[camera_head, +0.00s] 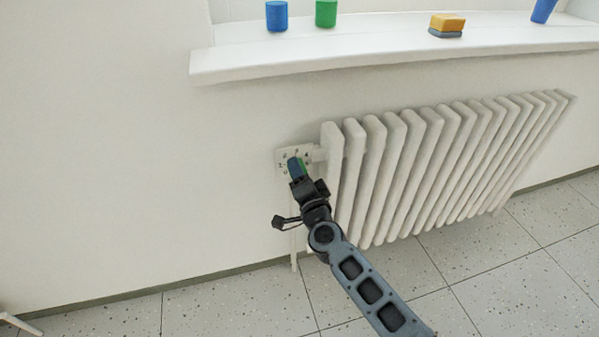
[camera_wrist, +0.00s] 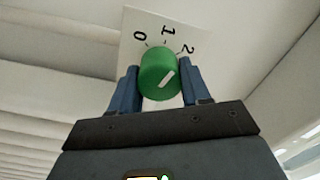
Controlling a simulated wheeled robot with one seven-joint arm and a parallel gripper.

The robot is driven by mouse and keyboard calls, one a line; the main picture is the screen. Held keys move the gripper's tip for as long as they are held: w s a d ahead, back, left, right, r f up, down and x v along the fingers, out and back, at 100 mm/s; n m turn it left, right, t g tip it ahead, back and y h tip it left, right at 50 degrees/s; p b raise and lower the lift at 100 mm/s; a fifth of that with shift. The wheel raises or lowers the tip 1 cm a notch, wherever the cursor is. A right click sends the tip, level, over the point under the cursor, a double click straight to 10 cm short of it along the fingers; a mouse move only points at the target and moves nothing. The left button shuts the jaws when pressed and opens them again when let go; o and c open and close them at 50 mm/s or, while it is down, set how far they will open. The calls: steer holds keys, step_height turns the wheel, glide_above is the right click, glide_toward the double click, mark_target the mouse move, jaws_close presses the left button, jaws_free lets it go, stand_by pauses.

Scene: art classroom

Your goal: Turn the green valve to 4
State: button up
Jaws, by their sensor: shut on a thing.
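The green valve (camera_wrist: 156,66) is a round knob in the middle of the wrist view, with a slanted white mark on its face. A pale dial plate (camera_wrist: 134,22) behind it shows 0, 1 and 2; other numbers are hidden. The mark's upper end leans right, below the 2; I cannot tell its exact reading. My gripper (camera_wrist: 160,68) is shut on the valve, one blue finger on each side. In the head view my gripper (camera_head: 296,168) covers most of the valve, with a sliver of green (camera_head: 303,166) showing before the plate (camera_head: 282,155).
A white radiator (camera_head: 405,165) stands just right of the valve. A windowsill (camera_head: 300,57) above bears a blue cup (camera_head: 277,16), a green cup (camera_head: 326,13) and a yellow-and-grey sponge-like block (camera_head: 447,24). The wall on the left is bare.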

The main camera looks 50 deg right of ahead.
steer(key=m, duration=0.6)
steer(key=shift+s+f+m, duration=0.1)
steer(key=shift+f+m, duration=0.1)
steer(key=shift+m, duration=0.1)
steer(key=m+b, duration=0.1)
steer(key=m, duration=0.5)
steer(key=shift+f, duration=0.15)
steer(key=m+b, duration=0.1)
steer(key=m, duration=0.6)
steer(key=shift+b, duration=0.4)
steer(key=m, duration=0.3)
steer(key=shift+a+b, duration=0.1)
steer(key=shift+b, duration=0.3)
steer(key=shift+m+b, duration=0.35)
steer(key=shift+m, duration=1.55)
steer(key=shift+a, duration=0.1)
steer(key=o, duration=1)
steer(key=shift+o, duration=0.2)
